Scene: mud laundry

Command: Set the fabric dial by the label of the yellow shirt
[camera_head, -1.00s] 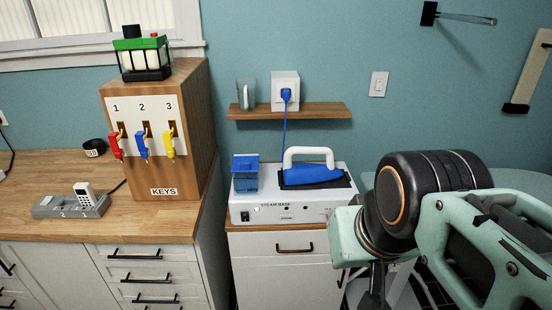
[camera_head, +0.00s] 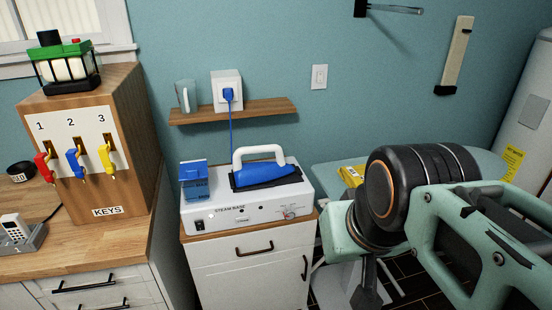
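The white steam base (camera_head: 225,220) stands on a small white cabinet at the centre. A small dial (camera_head: 289,212) with coloured markings sits at the right end of its front face; its setting is too small to read. A bit of yellow cloth (camera_head: 350,176), perhaps the yellow shirt, lies on the pale ironing board (camera_head: 325,170), mostly hidden behind my arm. No label on it is readable. My gripper (camera_head: 368,292) shows only as a dark part below my wrist, right of the cabinet and apart from the dial. Its fingers are not clear.
A wooden key box (camera_head: 92,140) stands on the left counter. A wall shelf (camera_head: 235,110) is above. A white tank (camera_head: 530,115) stands at far right.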

